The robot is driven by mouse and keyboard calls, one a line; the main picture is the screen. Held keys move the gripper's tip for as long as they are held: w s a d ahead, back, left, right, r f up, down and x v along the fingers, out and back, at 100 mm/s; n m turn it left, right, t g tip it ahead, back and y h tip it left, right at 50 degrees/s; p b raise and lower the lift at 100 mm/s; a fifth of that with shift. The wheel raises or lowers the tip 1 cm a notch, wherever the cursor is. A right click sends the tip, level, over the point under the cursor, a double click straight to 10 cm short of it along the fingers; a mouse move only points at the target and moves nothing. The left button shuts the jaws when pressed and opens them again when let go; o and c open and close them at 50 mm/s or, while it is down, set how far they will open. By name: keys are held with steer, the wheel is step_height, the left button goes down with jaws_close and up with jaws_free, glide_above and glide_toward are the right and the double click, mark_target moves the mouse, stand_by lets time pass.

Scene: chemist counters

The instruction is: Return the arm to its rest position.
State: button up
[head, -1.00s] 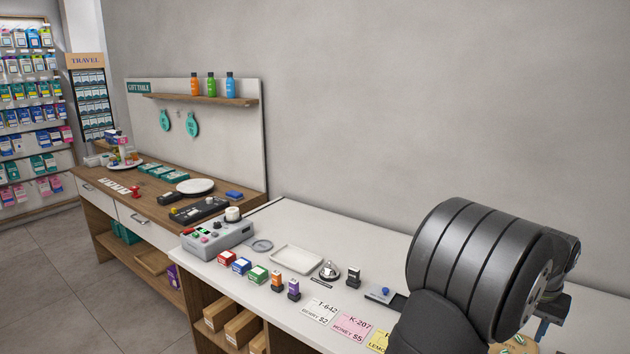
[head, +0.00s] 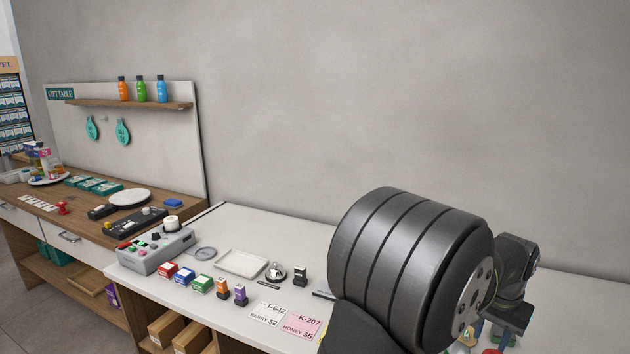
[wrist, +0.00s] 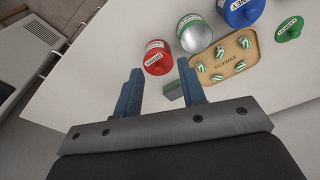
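In the wrist view, a green canister (wrist: 193,35), a blue canister (wrist: 238,12) and a tan tray (wrist: 226,58) with several striped pieces stand close by. In the head view, a grey device (head: 155,250), a white tray (head: 241,263) and a bell (head: 275,272) stand on the counter.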

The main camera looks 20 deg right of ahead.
steer(key=w+f, duration=0.4)
steer(key=w, duration=0.3)
steer(key=shift+d+f, duration=0.2)
steer(key=shift+f, duration=0.1)
stand_by(1.1)
